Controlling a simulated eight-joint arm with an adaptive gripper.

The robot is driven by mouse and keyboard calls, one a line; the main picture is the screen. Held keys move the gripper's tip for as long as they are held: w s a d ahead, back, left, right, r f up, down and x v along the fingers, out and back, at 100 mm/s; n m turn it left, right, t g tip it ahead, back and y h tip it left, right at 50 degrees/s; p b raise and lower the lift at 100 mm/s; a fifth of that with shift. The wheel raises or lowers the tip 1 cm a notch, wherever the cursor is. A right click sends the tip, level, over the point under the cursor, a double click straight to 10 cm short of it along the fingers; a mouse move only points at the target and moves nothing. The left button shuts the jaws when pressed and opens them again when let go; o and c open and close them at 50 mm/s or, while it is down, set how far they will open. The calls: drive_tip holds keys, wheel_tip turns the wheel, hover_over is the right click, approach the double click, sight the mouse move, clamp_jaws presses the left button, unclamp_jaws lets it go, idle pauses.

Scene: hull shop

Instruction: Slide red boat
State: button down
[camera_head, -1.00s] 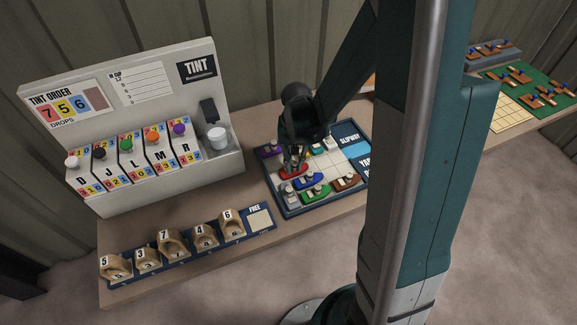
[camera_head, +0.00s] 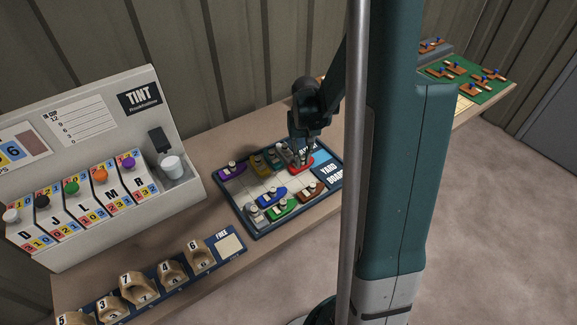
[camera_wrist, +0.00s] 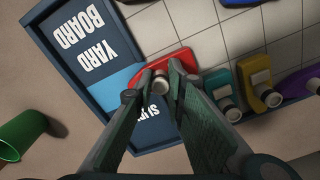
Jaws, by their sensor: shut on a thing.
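The red boat (camera_head: 304,165) sits on the yard board (camera_head: 247,237), at the far right of its grid beside the light blue slipway strip (camera_head: 322,156). My gripper (camera_head: 301,154) reaches down onto it from above. In the wrist view the fingers (camera_wrist: 161,78) are shut on the boat's pale funnel, with the red hull (camera_wrist: 178,60) showing around them. The hull's end lies against or slightly over the light blue strip (camera_wrist: 116,92); the fingers hide part of this edge.
Teal (camera_wrist: 220,85), yellow (camera_wrist: 256,78) and purple (camera_head: 231,172) boats line the far side. Blue (camera_head: 270,196), green (camera_head: 284,209), grey and brown (camera_head: 311,190) boats stand nearer. Middle cells are bare. A green cylinder (camera_wrist: 22,135) lies outside the board.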

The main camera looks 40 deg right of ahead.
drive_tip(key=d, duration=0.8)
drive_tip(key=shift+b, duration=0.3)
drive_tip(key=shift+d, duration=0.1)
drive_tip(key=c, duration=2.3)
unclamp_jaws()
drive_tip(key=shift+d, duration=0.1)
drive_tip(key=shift+a, duration=0.2)
drive_tip(key=shift+r, duration=0.1)
drive_tip(key=shift+r, duration=0.35)
drive_tip(key=shift+d+r, duration=0.1)
drive_tip(key=shift+r, duration=5.45)
drive_tip(key=shift+r, duration=0.1)
